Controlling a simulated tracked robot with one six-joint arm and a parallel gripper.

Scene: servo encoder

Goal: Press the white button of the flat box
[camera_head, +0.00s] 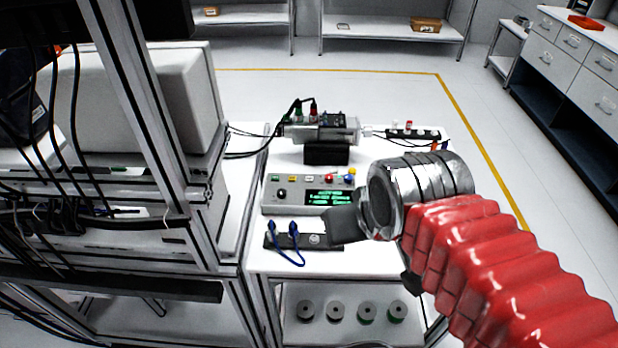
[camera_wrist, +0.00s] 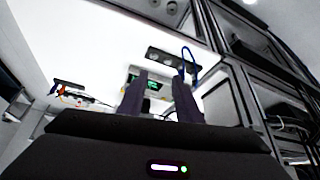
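The flat box (camera_head: 270,242) is a low black strip near the front of the white table, with a blue cable looped on its left part. A small pale round button (camera_head: 314,239) sits toward its right end. In the wrist view the black box (camera_wrist: 165,59) lies beyond the fingers, tilted, and its button cannot be made out clearly. My gripper (camera_head: 347,228) is at the right end of the box, seemingly above it; contact cannot be told. In the wrist view my gripper (camera_wrist: 159,78) has its two dark fingers apart, with nothing between them.
A grey control box (camera_head: 283,197) with coloured buttons and a green display stands just behind the flat box. A motor unit (camera_head: 327,130) with cables is farther back. A metal rack (camera_head: 190,200) rises at the left. Spools (camera_head: 336,311) sit on the lower shelf.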

